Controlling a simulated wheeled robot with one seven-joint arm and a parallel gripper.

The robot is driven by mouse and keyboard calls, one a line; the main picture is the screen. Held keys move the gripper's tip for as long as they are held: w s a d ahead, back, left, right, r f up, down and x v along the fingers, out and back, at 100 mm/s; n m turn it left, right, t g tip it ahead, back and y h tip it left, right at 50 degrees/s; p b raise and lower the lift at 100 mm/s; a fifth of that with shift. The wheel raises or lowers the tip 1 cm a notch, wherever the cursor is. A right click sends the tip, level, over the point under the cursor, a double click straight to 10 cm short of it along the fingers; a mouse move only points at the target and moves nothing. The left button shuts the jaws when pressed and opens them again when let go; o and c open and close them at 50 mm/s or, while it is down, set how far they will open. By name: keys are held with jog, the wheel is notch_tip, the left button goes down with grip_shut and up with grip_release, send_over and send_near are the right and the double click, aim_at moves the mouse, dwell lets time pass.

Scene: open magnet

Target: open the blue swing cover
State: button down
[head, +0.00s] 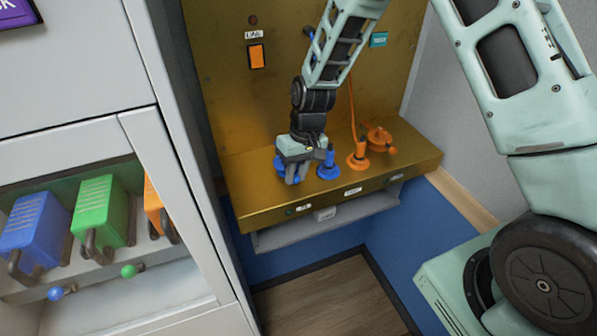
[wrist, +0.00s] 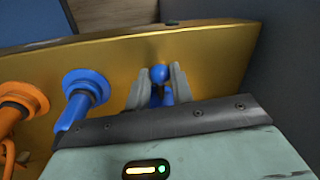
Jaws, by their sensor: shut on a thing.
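The blue swing cover (wrist: 168,96) is on the gold ledge and mostly hidden by my gripper. Its round blue knob (wrist: 159,74) shows between the fingertips in the wrist view. In the head view only a sliver of blue (head: 279,164) shows beside my gripper (head: 293,178). My gripper points down onto the cover from above, its two fingers closed on the knob. How far the cover is swung cannot be told.
To the right on the gold ledge (head: 245,212) stand a blue plug (head: 327,166), an orange plug (head: 357,156) with a cable, and an orange cover (head: 378,138). The gold back panel (head: 225,90) rises behind. A grey cabinet (head: 75,110) stands at left.

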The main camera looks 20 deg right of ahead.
jog(key=shift+a+m, duration=0.5)
jog(key=shift+a, duration=0.25)
jog(key=w+a+m, duration=0.1)
jog(key=a+m, duration=0.1)
jog(key=w+a+m+t, duration=0.1)
jog(key=a+m, duration=0.1)
jog(key=a, duration=0.1)
jog(key=w+a+m, duration=0.1)
jog(key=a+m, duration=0.1)
jog(key=shift+w+a+r+m+t, duration=0.1)
jog(key=shift+w+a+m+t, duration=0.05)
jog(key=shift+a+m+t, duration=0.2)
jog(key=shift+w+a+m+h+p, duration=0.3)
jog(key=shift+w+a+m, duration=0.75)
jog(key=shift+w, duration=0.05)
jog(key=c, duration=1.2)
grip_release()
jog(key=shift+c, duration=0.2)
notch_tip(320, 180, up, 17)
jog(key=s+d+b, duration=0.2)
jog(key=b, duration=0.2)
jog(key=shift+d, duration=0.3)
jog(key=shift+s, duration=0.1)
